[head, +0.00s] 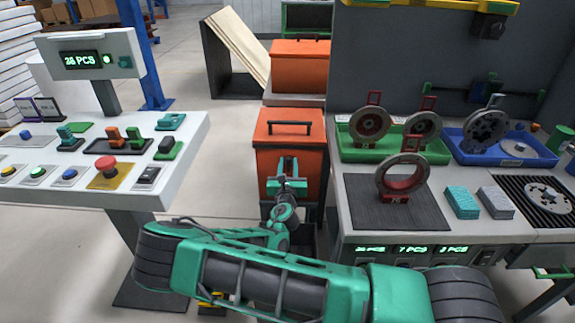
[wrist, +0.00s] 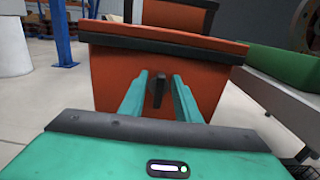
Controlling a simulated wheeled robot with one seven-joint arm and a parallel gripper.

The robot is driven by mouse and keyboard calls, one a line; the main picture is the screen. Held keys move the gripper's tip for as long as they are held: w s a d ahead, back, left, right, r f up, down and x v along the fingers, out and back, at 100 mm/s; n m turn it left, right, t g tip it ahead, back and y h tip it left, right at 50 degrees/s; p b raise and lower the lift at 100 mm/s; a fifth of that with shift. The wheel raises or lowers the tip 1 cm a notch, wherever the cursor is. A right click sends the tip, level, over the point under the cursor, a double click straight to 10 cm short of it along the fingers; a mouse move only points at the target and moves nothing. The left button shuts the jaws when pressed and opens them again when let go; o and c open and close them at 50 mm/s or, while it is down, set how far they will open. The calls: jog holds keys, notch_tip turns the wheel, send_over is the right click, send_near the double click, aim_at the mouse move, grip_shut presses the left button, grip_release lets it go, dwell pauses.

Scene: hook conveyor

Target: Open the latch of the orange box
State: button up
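The orange box (head: 283,133) stands in the gap between the control desk and the workbench, its lid closed with a black handle on top. In the wrist view its orange front (wrist: 105,82) fills the middle. A dark upright latch (wrist: 159,90) sits on that front face. My gripper (wrist: 161,80) is open, its two teal fingers on either side of the latch with gaps visible on both sides. In the head view my gripper (head: 289,168) is at the box's front; the latch is hidden there.
A second orange box (head: 300,66) stands behind. The control desk (head: 185,150) with buttons is on the left. The workbench (head: 345,215) with a green tray (head: 352,150), a blue tray (head: 460,148) and ring parts is close on the right. Floor is clear between desk and box.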

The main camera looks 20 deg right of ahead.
jog(key=shift+w+d, duration=0.1)
jog(key=shift+w, duration=0.2)
jog(key=shift+c, duration=0.6)
grip_shut()
